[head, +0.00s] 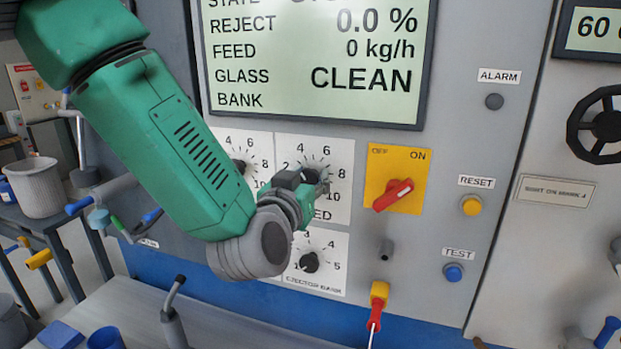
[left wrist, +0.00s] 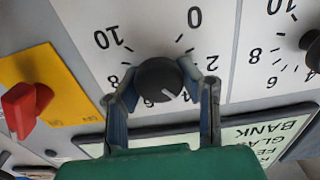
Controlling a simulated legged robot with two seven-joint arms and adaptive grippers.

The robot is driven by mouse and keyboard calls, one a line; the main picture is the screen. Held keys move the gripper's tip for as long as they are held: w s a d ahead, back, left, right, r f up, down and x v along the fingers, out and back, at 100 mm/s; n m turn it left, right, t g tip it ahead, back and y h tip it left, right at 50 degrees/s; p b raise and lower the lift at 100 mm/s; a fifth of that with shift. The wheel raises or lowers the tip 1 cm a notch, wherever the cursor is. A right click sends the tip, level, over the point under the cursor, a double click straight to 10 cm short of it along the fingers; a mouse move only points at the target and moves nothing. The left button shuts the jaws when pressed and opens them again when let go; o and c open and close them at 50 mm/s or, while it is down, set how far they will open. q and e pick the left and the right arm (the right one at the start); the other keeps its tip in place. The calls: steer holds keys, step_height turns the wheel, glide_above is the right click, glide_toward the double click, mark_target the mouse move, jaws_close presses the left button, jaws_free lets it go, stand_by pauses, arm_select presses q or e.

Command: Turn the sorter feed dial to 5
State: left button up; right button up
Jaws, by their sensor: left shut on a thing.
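The sorter feed dial (head: 311,177) is a dark round knob on a white scale plate whose label, partly hidden, ends in "ED". My left gripper (head: 308,183) reaches it from the left and covers part of knob and plate. In the left wrist view, the scene is upside down and the dark knob (left wrist: 160,80) sits between the two fingers of my left gripper (left wrist: 160,86), which are shut on it. A pale pointer mark on the knob points down and slightly right there; the number it meets is hidden. My right gripper is not in view.
A similar dial (head: 240,167) is left of it, and the ejector bank dial (head: 309,262) is below. A red switch (head: 393,195) on a yellow plate stands close on the right. The display (head: 320,60) above reads feed 0 kg/h.

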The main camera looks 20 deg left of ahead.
arm_select(q)
steer(key=shift+s+d+f, duration=0.1)
steer(key=shift+s+f, duration=0.05)
steer(key=shift+f, duration=0.25)
steer(key=o, duration=1.2)
steer(key=shift+r, duration=0.1)
steer(key=shift+s+r, duration=0.1)
steer(key=shift+r, duration=0.05)
steer(key=shift+s+a, duration=0.2)
steer(key=shift+s, duration=3.45)
steer(key=shift+o, duration=0.2)
